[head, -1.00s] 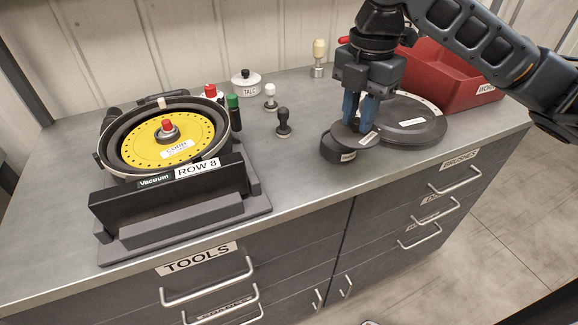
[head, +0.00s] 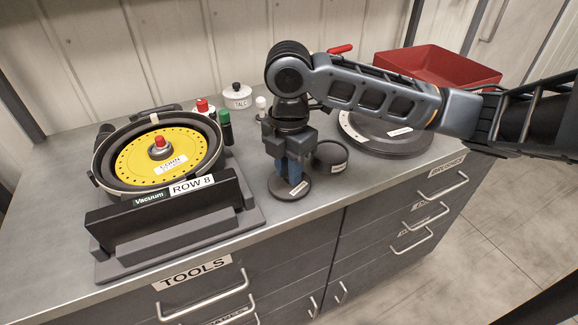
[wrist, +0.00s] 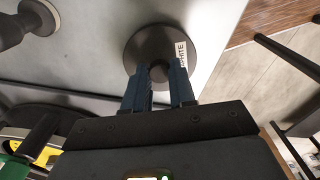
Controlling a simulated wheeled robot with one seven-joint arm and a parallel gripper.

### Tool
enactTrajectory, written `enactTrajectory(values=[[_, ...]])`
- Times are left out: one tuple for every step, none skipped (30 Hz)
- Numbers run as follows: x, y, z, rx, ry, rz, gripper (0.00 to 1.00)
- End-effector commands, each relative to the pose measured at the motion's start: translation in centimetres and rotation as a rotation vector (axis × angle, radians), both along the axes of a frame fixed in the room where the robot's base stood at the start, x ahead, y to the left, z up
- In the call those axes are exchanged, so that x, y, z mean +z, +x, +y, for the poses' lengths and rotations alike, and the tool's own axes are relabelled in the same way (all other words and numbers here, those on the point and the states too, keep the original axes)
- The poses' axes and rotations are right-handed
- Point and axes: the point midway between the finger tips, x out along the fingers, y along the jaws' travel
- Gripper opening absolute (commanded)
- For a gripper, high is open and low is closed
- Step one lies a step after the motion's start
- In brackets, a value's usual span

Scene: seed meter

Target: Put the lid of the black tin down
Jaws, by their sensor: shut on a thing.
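The black tin's lid (head: 290,188) is a flat dark disc with a white label. My gripper (head: 290,176) is shut on the lid's central knob and holds it level, at or just above the counter near the front edge. In the wrist view the lid (wrist: 150,42) shows beyond my fingertips (wrist: 158,80), with its label partly covered by a finger. I cannot tell whether the lid touches the counter. The black tin (head: 331,157) stands just right of and behind the lid, without it.
The seed meter (head: 160,215) with its yellow plate (head: 185,145) stands at left. A large dark disc (head: 400,145) lies right of the tin, before a red bin (head: 450,75). A white talc pot (head: 238,97) and small bottles stand behind. Counter (head: 320,205) around the lid's front is bare.

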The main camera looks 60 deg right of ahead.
Motion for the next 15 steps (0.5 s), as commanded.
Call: enactTrajectory(values=[[-0.11, -0.01, -0.01, 0.000, 0.000, 0.000, 0.00], [-0.13, -0.01, -0.01, 0.000, 0.000, 0.000, 0.00], [-0.13, -0.01, 0.00, 0.001, 0.000, 0.000, 0.00], [-0.12, 0.00, -0.01, 0.001, 0.000, 0.000, 0.00], [-0.12, 0.00, -0.01, 0.001, 0.000, 0.000, 0.00], [-0.11, 0.00, -0.01, 0.001, 0.000, 0.000, 0.00], [-0.12, -0.01, -0.01, 0.001, 0.000, 0.000, 0.00], [-0.16, 0.00, -0.01, 0.001, 0.000, 0.000, 0.00], [-0.29, -0.01, -0.01, 0.000, 0.000, 0.000, 0.00], [-0.40, -0.01, -0.01, 0.000, 0.000, 0.000, 0.00], [-0.50, -0.01, -0.01, 0.000, 0.000, 0.000, 0.00], [-0.51, -0.01, -0.02, 0.000, 0.000, 0.000, 0.26], [-0.42, -0.01, -0.02, 0.001, 0.000, 0.000, 0.29], [-0.41, -0.01, -0.02, 0.000, 0.000, 0.000, 0.32], [-0.41, -0.01, -0.02, 0.000, 0.000, 0.000, 0.36]])
